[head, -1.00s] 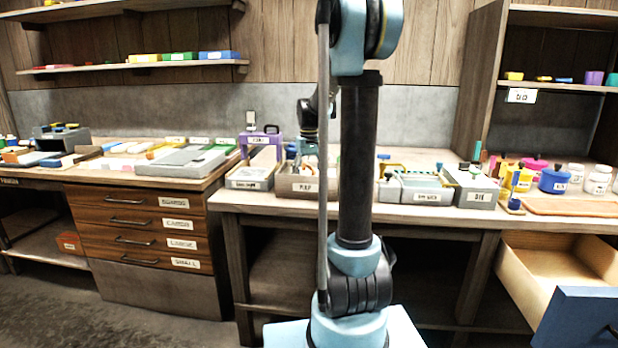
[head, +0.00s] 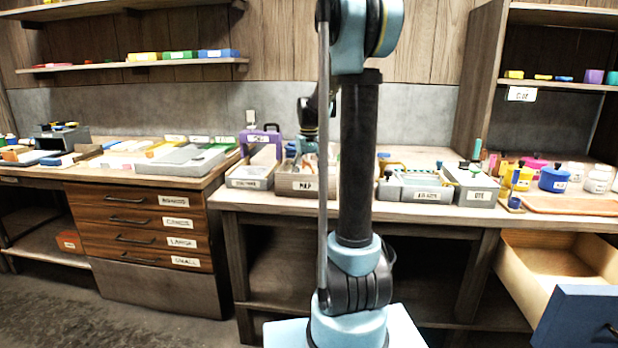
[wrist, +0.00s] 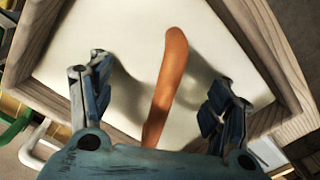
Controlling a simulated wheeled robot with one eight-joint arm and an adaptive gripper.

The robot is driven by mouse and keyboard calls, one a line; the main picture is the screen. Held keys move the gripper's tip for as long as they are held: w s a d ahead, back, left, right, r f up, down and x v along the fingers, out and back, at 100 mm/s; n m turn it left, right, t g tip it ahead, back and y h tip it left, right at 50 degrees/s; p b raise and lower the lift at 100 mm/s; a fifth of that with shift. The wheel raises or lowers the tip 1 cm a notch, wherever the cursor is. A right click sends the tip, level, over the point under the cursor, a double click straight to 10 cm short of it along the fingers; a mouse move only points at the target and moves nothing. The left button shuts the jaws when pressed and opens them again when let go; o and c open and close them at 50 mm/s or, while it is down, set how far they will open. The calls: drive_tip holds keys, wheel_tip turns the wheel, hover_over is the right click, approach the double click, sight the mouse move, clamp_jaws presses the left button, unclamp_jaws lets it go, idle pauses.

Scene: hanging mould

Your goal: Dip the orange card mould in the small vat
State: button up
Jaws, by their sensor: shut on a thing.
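In the wrist view an orange, narrow, slightly curved piece (wrist: 170,70), which I take as the orange card mould's visible part, stands between the fingers of my gripper (wrist: 157,100). My gripper is shut on it; the contact itself is hard to see. Below is a wooden-rimmed vat (wrist: 262,45) filled with pale pulp, with shadows on its surface. In the head view this looks like the box labelled PULP (head: 308,187) on the bench. My arm hides part of it, and the orange piece cannot be made out there. I cannot tell whether it touches the pulp.
A purple-framed item (head: 262,140) and a grey tray (head: 250,180) stand left of the vat. Grey labelled trays (head: 425,194) stand to the right, with coloured pots (head: 553,180) beyond. An open drawer (head: 560,262) juts out at lower right.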

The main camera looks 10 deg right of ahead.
drive_tip(key=shift+r, duration=4.2)
